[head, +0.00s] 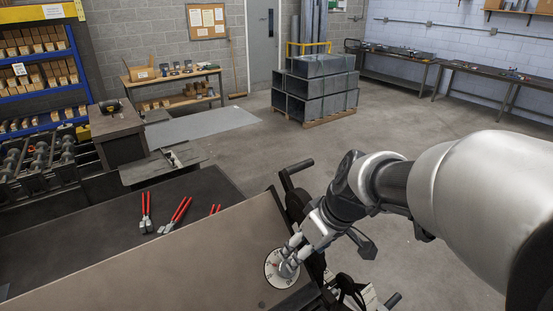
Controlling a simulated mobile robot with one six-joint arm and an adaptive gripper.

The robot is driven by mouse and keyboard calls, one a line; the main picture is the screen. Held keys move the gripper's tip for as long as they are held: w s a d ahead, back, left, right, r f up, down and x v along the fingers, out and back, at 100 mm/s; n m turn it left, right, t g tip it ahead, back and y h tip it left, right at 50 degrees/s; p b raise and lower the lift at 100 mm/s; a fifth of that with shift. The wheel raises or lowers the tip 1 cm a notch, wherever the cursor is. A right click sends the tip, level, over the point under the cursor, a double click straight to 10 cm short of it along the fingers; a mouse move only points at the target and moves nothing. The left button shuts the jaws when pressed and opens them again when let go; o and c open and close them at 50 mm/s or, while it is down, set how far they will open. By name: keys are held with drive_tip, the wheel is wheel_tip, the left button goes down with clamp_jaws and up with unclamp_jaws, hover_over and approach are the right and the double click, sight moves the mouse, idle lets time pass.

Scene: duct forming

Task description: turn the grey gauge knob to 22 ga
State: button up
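The grey gauge knob (287,270) sits on a round white dial (272,277) with dark and red markings, at the right end of the brown machine top in the head view. The markings are too small to read, so I cannot tell which gauge the knob points to. My gripper (292,254) reaches down from the right, its fingertips right at the knob and over part of the dial. The fingers hide part of the knob. I cannot tell whether they are closed on it or only beside it.
Red-handled tools (174,215) lie on the dark bench (100,215) at left. Black levers (297,168) stand up at the machine's right end, close to my arm. A pallet of grey ducts (315,88) stands farther back. The floor between is open.

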sight(286, 268)
drive_tip(key=b+x, duration=0.1)
drive_tip(key=x, duration=0.9)
drive_tip(key=shift+f, duration=0.3)
drive_tip(key=shift+c, duration=0.6)
drive_tip(key=c, duration=0.9)
